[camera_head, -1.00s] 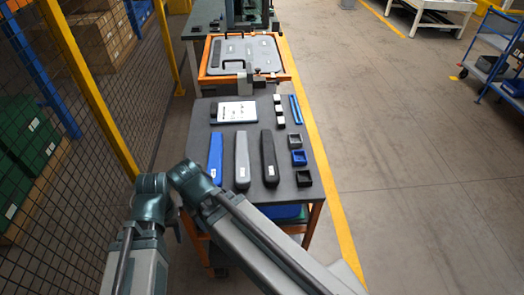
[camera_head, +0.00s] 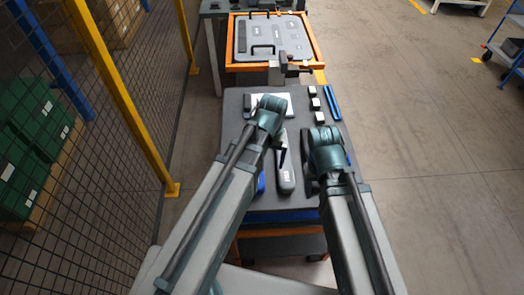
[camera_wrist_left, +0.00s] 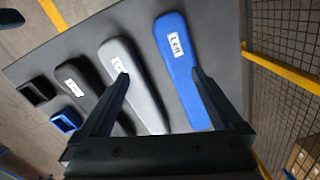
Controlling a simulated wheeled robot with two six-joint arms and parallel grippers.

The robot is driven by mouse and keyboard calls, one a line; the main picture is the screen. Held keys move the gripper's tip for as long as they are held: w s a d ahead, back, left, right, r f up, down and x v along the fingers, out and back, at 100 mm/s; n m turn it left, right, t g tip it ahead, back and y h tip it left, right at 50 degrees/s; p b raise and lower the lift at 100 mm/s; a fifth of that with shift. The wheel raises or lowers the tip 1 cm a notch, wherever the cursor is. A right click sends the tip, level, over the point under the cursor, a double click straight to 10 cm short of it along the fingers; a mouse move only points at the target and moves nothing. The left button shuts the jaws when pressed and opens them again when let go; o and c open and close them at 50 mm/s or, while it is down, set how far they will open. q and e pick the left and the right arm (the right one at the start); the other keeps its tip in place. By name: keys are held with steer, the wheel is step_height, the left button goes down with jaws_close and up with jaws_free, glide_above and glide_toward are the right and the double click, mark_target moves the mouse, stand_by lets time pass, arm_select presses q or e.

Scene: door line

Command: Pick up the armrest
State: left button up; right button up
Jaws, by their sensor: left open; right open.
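Three long armrests lie side by side on the dark table. The grey armrest (camera_head: 286,178) is in the middle, with the blue armrest (camera_head: 261,183) left of it and the black armrest (camera_head: 307,187) right of it, mostly hidden by my right arm. In the left wrist view the grey armrest (camera_wrist_left: 140,90), blue armrest (camera_wrist_left: 180,60) and black armrest (camera_wrist_left: 84,78) show white labels. My left gripper (camera_wrist_left: 160,75) is open and empty above them, its fingers spread across the grey one. My right gripper (camera_head: 311,165) is over the black armrest's side, its jaws mostly hidden by its wrist.
The table (camera_head: 232,130) also holds a white booklet (camera_head: 285,105), small blocks, a blue strip (camera_head: 331,102) and small square trays (camera_wrist_left: 66,121). An orange-framed panel (camera_head: 275,40) stands behind.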

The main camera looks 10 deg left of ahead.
arm_select(q)
steer(key=w+a+r+n+p, duration=0.2)
steer(key=w+a+r+n, duration=0.15)
steer(key=w+a, duration=0.25)
arm_select(e)
step_height(320, 180, up, 4)
arm_select(q)
steer(key=shift+h, duration=0.3)
step_height(320, 180, down, 8)
steer(key=b, duration=0.8)
steer(key=shift+f, duration=0.15)
arm_select(e)
step_height(320, 180, down, 9)
arm_select(q)
steer(key=shift+f+b, duration=0.1)
steer(key=shift+b, duration=0.2)
steer(key=f+b, duration=0.5)
steer(key=shift+w+d, duration=0.15)
steer(key=shift+d, duration=0.05)
arm_select(e)
step_height(320, 180, down, 5)
arm_select(q)
steer(key=shift+f, duration=0.25)
arm_select(e)
steer(key=shift+f, duration=0.2)
arm_select(q)
jaws_close()
